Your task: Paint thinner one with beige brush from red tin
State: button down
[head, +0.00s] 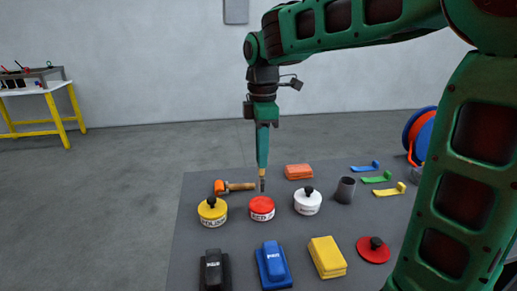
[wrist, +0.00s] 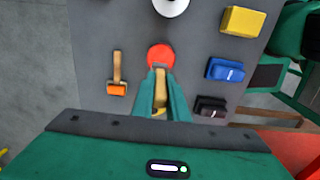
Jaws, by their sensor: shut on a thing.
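My gripper (head: 263,165) points straight down over the table, shut on the beige brush (head: 262,184). The brush also shows between my fingers in the wrist view (wrist: 160,88), its tip towards the red tin. The red tin (head: 262,208) has red at its top and no black knob, unlike its neighbours. It also shows in the wrist view (wrist: 160,55). The brush tip appears just above or behind the tin; I cannot tell whether it touches. No nosecone is clearly recognisable in either view.
A yellow tin (head: 212,210) and white tin (head: 307,202) flank the red one. A red lid (head: 373,249) lies to the right. A wooden-handled orange tool (head: 235,186) lies behind. Blue (head: 273,264), black (head: 214,270) and yellow (head: 326,257) blocks are in front.

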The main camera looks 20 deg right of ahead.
aim_at(263, 175)
jog(key=shift+f, duration=2.2)
jog(key=shift+s+d+f, duration=0.1)
jog(key=shift+f, duration=0.45)
dwell(0.5)
jog(key=shift+r, duration=3.55)
